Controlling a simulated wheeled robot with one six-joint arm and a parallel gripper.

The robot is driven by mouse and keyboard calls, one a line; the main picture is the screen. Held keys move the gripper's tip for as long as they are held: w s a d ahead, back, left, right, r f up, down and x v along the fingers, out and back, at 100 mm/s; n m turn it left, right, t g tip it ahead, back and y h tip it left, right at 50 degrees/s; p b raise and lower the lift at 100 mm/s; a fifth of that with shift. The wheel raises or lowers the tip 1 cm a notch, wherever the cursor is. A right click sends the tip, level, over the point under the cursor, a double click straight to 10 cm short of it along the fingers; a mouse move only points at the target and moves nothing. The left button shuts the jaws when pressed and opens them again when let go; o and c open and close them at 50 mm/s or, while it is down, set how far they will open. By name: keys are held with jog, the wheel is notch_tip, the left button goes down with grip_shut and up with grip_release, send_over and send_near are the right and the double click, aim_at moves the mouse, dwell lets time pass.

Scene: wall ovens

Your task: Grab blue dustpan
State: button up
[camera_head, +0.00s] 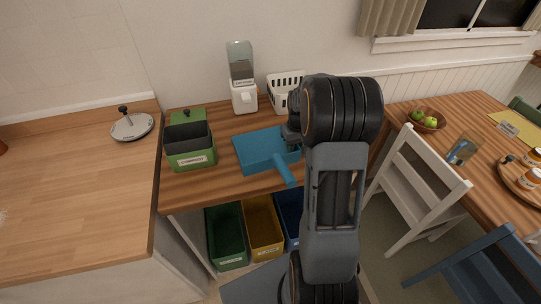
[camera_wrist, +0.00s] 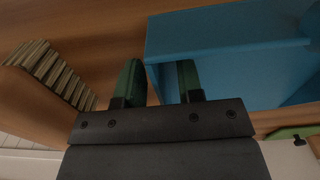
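The blue dustpan (camera_head: 262,150) lies on the wooden counter, its handle pointing toward the front edge. My gripper (camera_head: 291,134) is at the dustpan's right side in the head view, partly hidden by my arm. In the wrist view, the two green fingers of my gripper (camera_wrist: 160,83) stand apart. The dustpan (camera_wrist: 225,50) fills the right of that view. Its near edge shows between the fingers, with the right finger against its blue surface and the left finger outside. I cannot tell whether either finger touches it.
A green-and-black box (camera_head: 190,153) stands left of the dustpan. A white dispenser (camera_head: 243,97) and a white basket (camera_head: 280,97) stand behind it. Green (camera_head: 227,238) and yellow (camera_head: 263,228) bins sit below the counter. A white chair (camera_head: 415,190) is at the right.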

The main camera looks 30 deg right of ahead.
jog(key=shift+f, duration=0.15)
jog(key=shift+c, duration=0.5)
grip_shut()
